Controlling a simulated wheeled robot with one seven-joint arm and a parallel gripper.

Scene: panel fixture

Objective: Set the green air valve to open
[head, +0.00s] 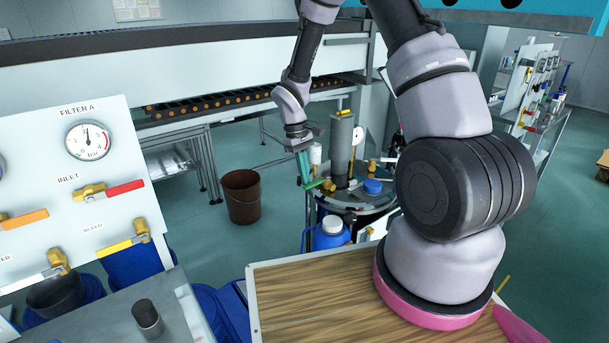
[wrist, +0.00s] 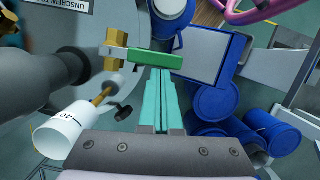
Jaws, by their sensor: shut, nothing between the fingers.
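The green air valve has a brass body (wrist: 116,48) and a green lever (wrist: 154,59), seen in the wrist view. The lever points right from the body, out past the round grey lid's edge. In the head view the green lever (head: 316,184) is small, at the left side of the round vessel's top (head: 350,200). My gripper (wrist: 160,74) has teal fingers, shut and empty, with the tips right beside the lever's lower edge. I cannot tell whether they touch it. In the head view my gripper (head: 304,180) points down beside the lever.
A grey upright cylinder (head: 342,150) and a white gauge (wrist: 75,130) stand close to the valve on the lid. Blue containers (wrist: 213,105) lie below. The Filter A panel (head: 60,200) with red, orange and yellow levers is at left. A brown bucket (head: 241,196) stands on the floor.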

